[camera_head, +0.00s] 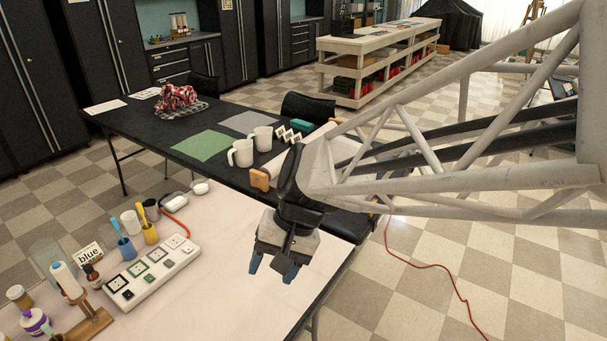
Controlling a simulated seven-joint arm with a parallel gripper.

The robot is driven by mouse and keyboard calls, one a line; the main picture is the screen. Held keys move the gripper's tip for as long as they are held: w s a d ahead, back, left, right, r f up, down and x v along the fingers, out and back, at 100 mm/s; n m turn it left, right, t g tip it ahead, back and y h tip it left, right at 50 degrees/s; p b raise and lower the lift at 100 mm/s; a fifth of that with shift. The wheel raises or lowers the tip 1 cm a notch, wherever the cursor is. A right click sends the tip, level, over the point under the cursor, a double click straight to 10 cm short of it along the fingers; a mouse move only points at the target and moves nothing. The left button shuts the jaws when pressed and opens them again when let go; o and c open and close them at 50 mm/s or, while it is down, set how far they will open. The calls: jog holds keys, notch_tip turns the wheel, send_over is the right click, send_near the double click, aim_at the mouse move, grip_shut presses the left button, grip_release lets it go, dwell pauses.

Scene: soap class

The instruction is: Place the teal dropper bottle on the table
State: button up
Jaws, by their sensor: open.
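My gripper (273,268) hangs over the right part of the pale table (235,300), its blue fingertips apart and pointing down. Nothing shows between them. I cannot make out a teal dropper bottle for certain. A small dark bottle (92,276) stands beside the "blue" card (89,254) at the left of the pale table, but its colour is hard to tell. My gripper is well to the right of it, not touching it. My arm hides part of the dark table behind.
A white board with square sockets (152,272) lies left of my gripper. White mugs (241,153) stand on the dark table behind. The pale tabletop below my gripper is clear.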

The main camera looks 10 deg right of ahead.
jog(key=s+d+r+t+h, duration=0.2)
jog(key=s+d, duration=0.1)
jog(key=d, duration=0.4)
jog(key=s+d+r+n+t+h, duration=0.1)
jog(key=s+d+r+t+h, duration=0.1)
jog(key=d, duration=0.6)
jog(key=shift+s+d+r+n+h, duration=0.2)
jog(key=shift+s+r+n+h, duration=0.15)
jog(key=shift+h, duration=0.25)
